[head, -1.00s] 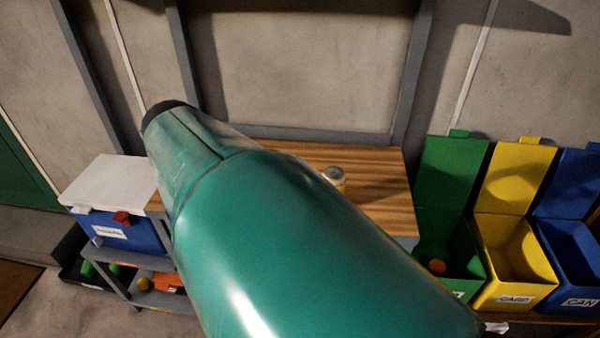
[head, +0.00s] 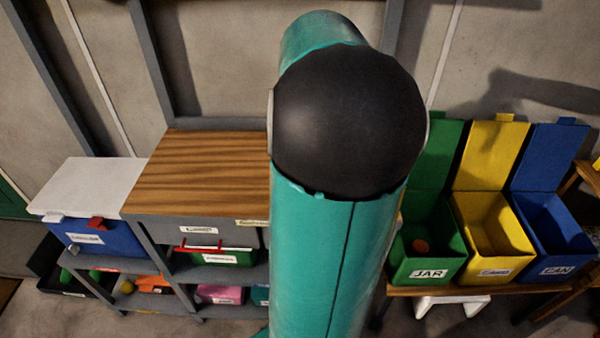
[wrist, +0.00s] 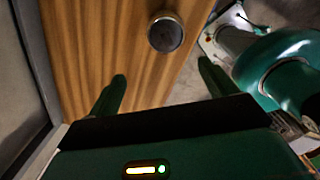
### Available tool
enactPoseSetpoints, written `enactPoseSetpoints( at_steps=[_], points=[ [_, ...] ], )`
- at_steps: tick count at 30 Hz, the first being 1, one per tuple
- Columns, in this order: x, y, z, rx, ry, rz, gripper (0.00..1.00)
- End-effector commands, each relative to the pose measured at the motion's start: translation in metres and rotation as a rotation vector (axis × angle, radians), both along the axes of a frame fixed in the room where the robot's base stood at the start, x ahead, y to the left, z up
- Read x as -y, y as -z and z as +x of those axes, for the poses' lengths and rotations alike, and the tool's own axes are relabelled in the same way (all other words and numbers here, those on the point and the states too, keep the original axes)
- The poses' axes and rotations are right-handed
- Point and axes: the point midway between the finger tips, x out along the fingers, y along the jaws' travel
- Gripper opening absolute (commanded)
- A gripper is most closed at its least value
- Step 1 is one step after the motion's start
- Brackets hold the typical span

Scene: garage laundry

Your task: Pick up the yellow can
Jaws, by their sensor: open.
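The can (wrist: 166,32) shows in the wrist view from above, upright on the wooden top (wrist: 125,40), near its right edge. Its round grey metal lid faces me, and little of its side shows. My gripper (wrist: 162,78) is open, with one dark green finger at left and one at right. The can lies beyond the fingertips in the picture, roughly between their lines, and is not touched. In the head view my arm hides the can and my gripper.
The wooden top (head: 200,172) is bare on its left part. A blue box (head: 108,238) with a white lid stands to its left. Open green (head: 430,245), yellow (head: 490,235) and blue (head: 552,235) bins stand at right. A wall stands behind.

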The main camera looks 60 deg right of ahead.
Motion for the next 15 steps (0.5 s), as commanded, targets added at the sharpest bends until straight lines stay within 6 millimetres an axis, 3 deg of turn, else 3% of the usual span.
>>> enactPoseSetpoints(
  at_steps=[3, 8, 15],
  points=[
    [0.012, -0.001, -0.023, -0.003, -0.042, 0.026, 0.85],
    [0.015, 0.008, -0.032, -0.005, -0.061, 0.036, 0.85],
    [0.014, 0.053, -0.033, -0.003, -0.060, 0.039, 0.85]
  ],
)
